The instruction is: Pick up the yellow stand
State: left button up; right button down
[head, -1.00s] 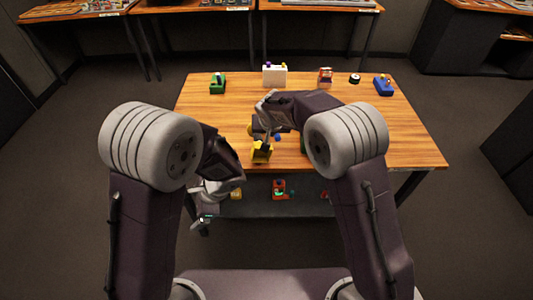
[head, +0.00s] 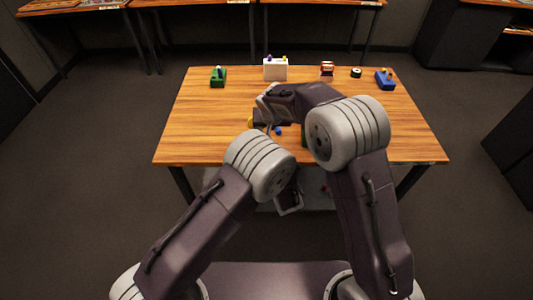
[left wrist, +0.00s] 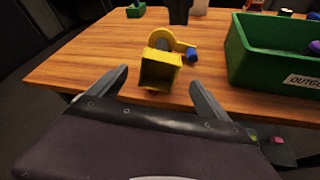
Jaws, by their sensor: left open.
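The yellow stand (left wrist: 160,72) lies near the front edge of the table in the left wrist view, with a square, box-like end toward me and a rounded part behind. In the head view only a bit of yellow (head: 251,116) shows; my arms hide the rest. My left gripper (left wrist: 158,77) is open, its fingers on either side of the stand's near end in the picture, with nothing held; whether they touch it I cannot tell. My right gripper (head: 266,106) is over the table's middle, and its jaws are unclear.
A blue ball (left wrist: 191,54) sits just right of the stand. A green bin (left wrist: 262,75) with a label stands further right. Along the table's back are a green stand (head: 218,78), a white box (head: 275,70) and a blue stand (head: 385,80). The table's left side (head: 195,125) is clear.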

pick_arm(q)
jog(key=x, duration=1.2)
jog(key=shift+r, duration=0.1)
jog(key=c, duration=1.6)
jog(key=shift+o, duration=0.2)
pick_arm(e)
jog(key=shift+r, duration=0.6)
jog(key=shift+r, duration=0.1)
jog(key=v, duration=1.1)
jog(key=shift+s+r, duration=0.25)
jog(key=shift+r, duration=0.1)
